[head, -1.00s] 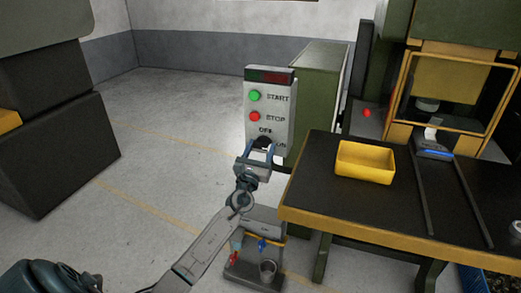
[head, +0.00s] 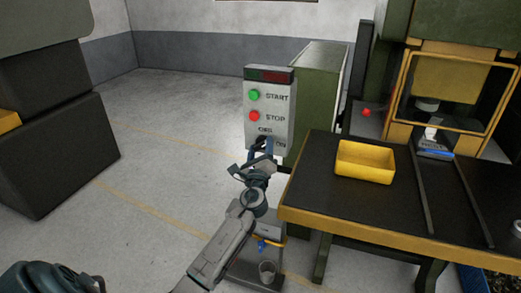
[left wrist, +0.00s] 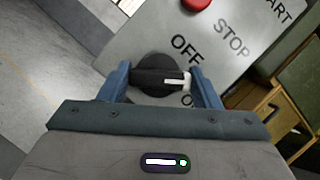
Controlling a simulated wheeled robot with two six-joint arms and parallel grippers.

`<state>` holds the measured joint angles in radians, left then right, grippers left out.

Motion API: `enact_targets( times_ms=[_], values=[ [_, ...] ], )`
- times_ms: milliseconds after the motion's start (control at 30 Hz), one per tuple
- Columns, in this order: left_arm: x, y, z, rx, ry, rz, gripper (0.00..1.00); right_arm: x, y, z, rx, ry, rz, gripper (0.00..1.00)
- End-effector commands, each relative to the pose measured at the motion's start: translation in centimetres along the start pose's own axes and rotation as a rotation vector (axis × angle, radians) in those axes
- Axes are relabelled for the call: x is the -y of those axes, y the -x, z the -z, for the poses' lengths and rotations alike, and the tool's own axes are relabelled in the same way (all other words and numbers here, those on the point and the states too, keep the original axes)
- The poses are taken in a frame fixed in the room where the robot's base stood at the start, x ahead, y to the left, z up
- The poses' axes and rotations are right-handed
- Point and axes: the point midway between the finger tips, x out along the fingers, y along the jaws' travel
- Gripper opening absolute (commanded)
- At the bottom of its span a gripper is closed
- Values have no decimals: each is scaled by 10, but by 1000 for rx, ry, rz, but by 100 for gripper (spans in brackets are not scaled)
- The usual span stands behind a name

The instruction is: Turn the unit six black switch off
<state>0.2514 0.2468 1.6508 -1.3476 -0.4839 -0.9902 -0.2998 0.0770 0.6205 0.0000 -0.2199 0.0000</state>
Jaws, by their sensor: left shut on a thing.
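The control panel (head: 269,105) is a pale box with a dark display, a green START button (head: 254,95), a red STOP button (head: 254,115) and a black rotary switch (head: 262,141) below. My left gripper (head: 260,151) is at this switch, partly covering it. In the left wrist view, the black switch (left wrist: 155,77) sits between the two blue fingers of my left gripper (left wrist: 160,80), which is shut on it. Its white mark points right in that view, between the OFF and ON labels. The ON label is partly hidden. No unit number is readable. My right gripper is not in view.
A black-topped table (head: 345,206) with a yellow rim stands right of the panel, close to my left arm. It bears a yellow bin (head: 365,173). A small stand (head: 250,268) is below my arm.

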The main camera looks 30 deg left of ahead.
Motion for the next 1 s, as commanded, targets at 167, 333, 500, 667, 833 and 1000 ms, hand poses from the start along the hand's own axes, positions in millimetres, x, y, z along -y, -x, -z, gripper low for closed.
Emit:
enact_targets(
  times_ms=[167, 333, 500, 667, 833, 1000],
  values=[
    [1, 0, -1, 1, 157, -65, 35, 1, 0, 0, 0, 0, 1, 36],
    [1, 0, -1, 0, 306, -127, 35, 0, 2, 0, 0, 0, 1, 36],
    [2, 0, -2, 0, 453, -187, 35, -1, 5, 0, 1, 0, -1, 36],
    [2, -1, -2, 1, 579, -241, 34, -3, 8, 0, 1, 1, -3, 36],
    [1, -1, -2, 1, 690, -287, 34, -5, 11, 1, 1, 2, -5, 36],
    [1, -1, -2, 1, 770, -321, 34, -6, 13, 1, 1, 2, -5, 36]
  ],
)
